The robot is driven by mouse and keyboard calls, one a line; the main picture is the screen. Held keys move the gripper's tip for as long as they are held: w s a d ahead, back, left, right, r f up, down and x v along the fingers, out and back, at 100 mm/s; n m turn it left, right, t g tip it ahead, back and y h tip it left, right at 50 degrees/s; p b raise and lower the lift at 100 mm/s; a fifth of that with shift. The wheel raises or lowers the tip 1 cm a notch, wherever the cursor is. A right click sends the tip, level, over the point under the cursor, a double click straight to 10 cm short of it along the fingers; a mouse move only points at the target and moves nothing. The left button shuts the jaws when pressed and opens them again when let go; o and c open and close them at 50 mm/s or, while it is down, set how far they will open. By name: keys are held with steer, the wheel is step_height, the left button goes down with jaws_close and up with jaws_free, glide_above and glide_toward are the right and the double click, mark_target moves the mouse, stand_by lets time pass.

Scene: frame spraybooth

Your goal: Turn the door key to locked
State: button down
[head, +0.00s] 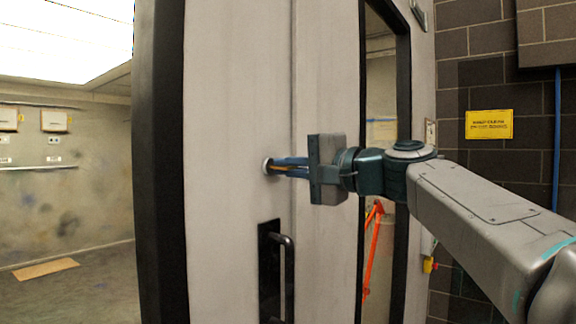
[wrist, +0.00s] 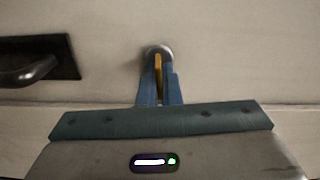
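The brass-yellow key (wrist: 158,66) stands in a round silver lock cylinder (head: 268,166) on the pale door, above the dark handle. The lock also shows at the top middle of the wrist view (wrist: 157,50). My gripper (head: 283,167) reaches straight to the lock, its blue fingers on both sides of the key. In the wrist view the fingers (wrist: 159,80) close in on the key with no clear gap beside it. The key shows only as a narrow strip, and the fingers hide much of it. Any lock markings are not visible.
The black door handle (head: 287,270) sticks out just below the lock, near my gripper. A narrow black-framed window (head: 381,130) is to the right. An open booth interior (head: 60,190) lies left. A yellow sign (head: 489,124) hangs on the dark block wall.

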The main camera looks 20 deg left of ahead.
steer(key=shift+m, duration=0.6)
steer(key=c, duration=1.6)
jaws_free()
steer(key=b+v, duration=0.3)
steer(key=v, duration=1.1)
steer(key=shift+f+b, duration=0.1)
steer(key=shift+b, duration=0.25)
steer(key=shift+a, duration=0.1)
